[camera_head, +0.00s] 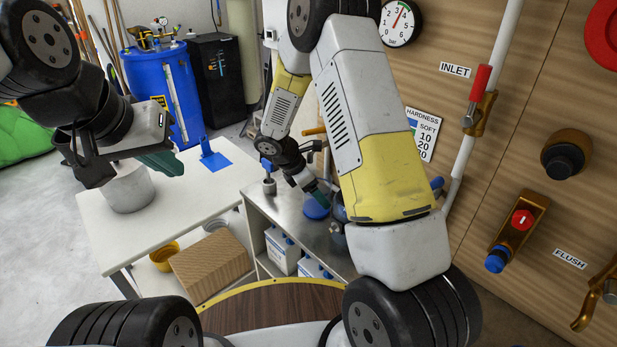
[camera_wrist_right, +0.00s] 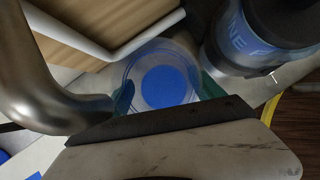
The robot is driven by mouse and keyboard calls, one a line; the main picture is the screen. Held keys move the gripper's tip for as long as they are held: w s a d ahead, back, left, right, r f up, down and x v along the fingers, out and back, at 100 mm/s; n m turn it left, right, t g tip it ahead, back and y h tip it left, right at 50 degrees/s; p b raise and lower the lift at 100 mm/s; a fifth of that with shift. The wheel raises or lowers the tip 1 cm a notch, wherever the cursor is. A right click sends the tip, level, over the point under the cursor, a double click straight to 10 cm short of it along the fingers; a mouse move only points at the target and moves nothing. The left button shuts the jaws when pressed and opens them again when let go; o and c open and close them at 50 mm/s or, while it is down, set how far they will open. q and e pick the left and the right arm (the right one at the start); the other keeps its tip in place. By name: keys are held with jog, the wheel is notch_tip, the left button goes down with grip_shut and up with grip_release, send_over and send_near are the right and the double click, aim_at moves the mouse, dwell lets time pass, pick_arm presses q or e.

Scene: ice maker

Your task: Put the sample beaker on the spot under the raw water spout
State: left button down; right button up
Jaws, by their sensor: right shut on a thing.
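In the right wrist view, the clear sample beaker (camera_wrist_right: 138,72) is between the green fingertips of my right gripper (camera_wrist_right: 167,92), which is shut on it. A round blue spot (camera_wrist_right: 171,87) shows through the beaker, roughly centred in its rim. I cannot tell whether the beaker touches the surface below. A curved metal pipe (camera_wrist_right: 40,85), perhaps the spout, is at the left. In the head view, my right gripper (camera_head: 318,194) is low over the metal counter by a blue patch (camera_head: 316,208); the beaker is hard to make out there. My left gripper (camera_head: 160,160) is above the white table; its opening is unclear.
The wooden panel (camera_head: 535,90) with valves is at the right.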

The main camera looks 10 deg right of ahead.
jog(key=o, duration=1.5)
jog(key=shift+f, duration=0.1)
jog(key=v, duration=1.2)
